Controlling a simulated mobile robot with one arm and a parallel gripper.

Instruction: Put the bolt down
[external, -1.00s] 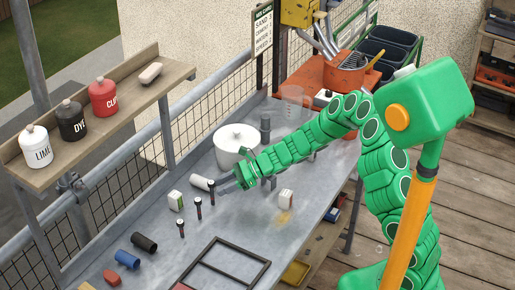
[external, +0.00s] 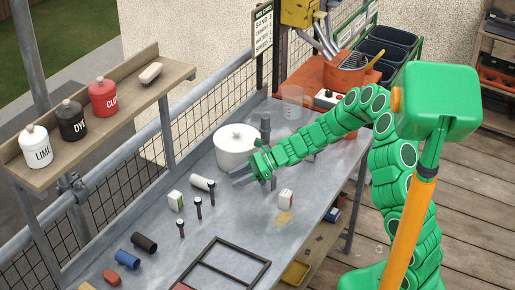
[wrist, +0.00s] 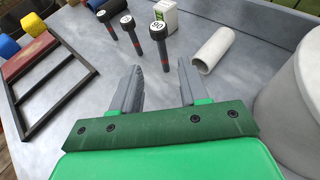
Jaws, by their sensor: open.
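Three dark bolts with black heads and white number labels stand upright in a row on the grey bench (external: 215,222). The nearest to my gripper is the bolt (external: 211,192), marked 90 in the wrist view (wrist: 161,45). The middle bolt (external: 198,207) also shows in the wrist view (wrist: 131,34), as does the last bolt (external: 181,227), seen there at the upper left (wrist: 106,24). My gripper (external: 238,178) is open and empty, apart from the bolts and to their right. In the wrist view its two grey fingers (wrist: 158,84) are spread with only bench between them.
A white tube (external: 202,183) lies behind the bolts, beside a small white-and-green box (external: 175,200). A large white lidded pot (external: 235,150) stands close behind my gripper. A black frame (external: 228,263) lies at the front.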

